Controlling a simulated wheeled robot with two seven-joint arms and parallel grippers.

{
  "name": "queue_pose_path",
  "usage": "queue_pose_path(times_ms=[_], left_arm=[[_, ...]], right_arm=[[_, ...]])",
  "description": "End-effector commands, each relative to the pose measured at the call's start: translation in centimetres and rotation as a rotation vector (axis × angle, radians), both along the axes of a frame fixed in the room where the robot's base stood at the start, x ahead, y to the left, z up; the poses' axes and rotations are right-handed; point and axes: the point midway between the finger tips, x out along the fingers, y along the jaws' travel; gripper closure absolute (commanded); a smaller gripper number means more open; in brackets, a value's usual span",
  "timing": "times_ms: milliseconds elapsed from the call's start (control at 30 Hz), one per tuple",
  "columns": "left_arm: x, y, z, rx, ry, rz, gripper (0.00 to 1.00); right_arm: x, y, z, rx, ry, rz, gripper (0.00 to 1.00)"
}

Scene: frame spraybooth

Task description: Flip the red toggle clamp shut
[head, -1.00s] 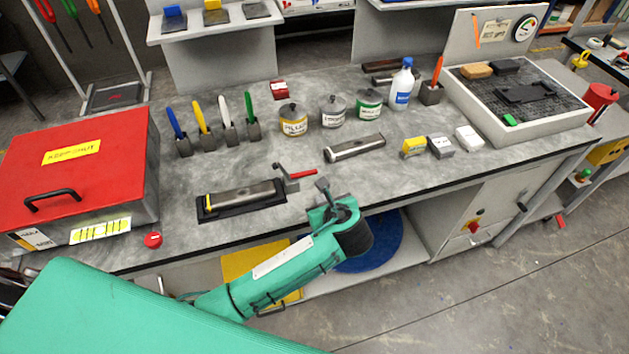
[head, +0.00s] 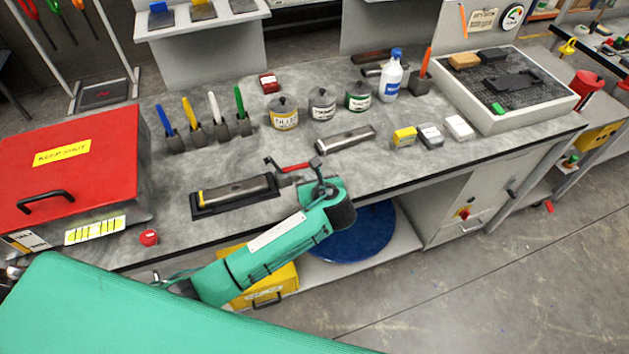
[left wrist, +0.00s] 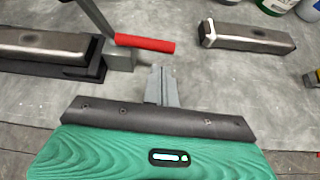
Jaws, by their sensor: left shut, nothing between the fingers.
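The red toggle clamp (head: 293,167) stands at the right end of a black fixture (head: 197,210) holding a metal bar (head: 236,190). In the left wrist view its red handle (left wrist: 145,43) points right and lies low, roughly level. A grey metal arm (left wrist: 95,16) rises from the clamp's base. My left gripper (head: 317,166) is shut and empty, just right of and in front of the handle's free end. In the left wrist view the gripper fingers (left wrist: 160,72) sit just below the handle's end, seemingly apart from it. My right gripper is not in view.
A loose metal bar (head: 345,139) lies behind and right of the clamp. Lidded pots (head: 284,114) stand farther back. A red box (head: 70,165) and a red button (head: 149,237) are at left.

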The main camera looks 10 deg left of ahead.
Motion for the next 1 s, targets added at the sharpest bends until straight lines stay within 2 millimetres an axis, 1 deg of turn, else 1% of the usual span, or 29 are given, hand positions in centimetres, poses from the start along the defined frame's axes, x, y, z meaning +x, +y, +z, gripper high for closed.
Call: queue_pose_path(times_ms=[100,300,767,1000], left_arm=[[1.3,1.0,-0.9,0.001,0.002,0.0,1.0],[2.5,1.8,-1.8,-0.001,0.0,0.001,1.0],[2.8,2.0,-2.0,-0.004,-0.001,0.0,1.0],[3.8,1.9,-1.7,-0.042,-0.028,-0.001,1.0]], right_arm=[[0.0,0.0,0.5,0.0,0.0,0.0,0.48],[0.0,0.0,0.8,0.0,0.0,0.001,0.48],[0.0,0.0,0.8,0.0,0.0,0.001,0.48],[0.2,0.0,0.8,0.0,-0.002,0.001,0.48]])
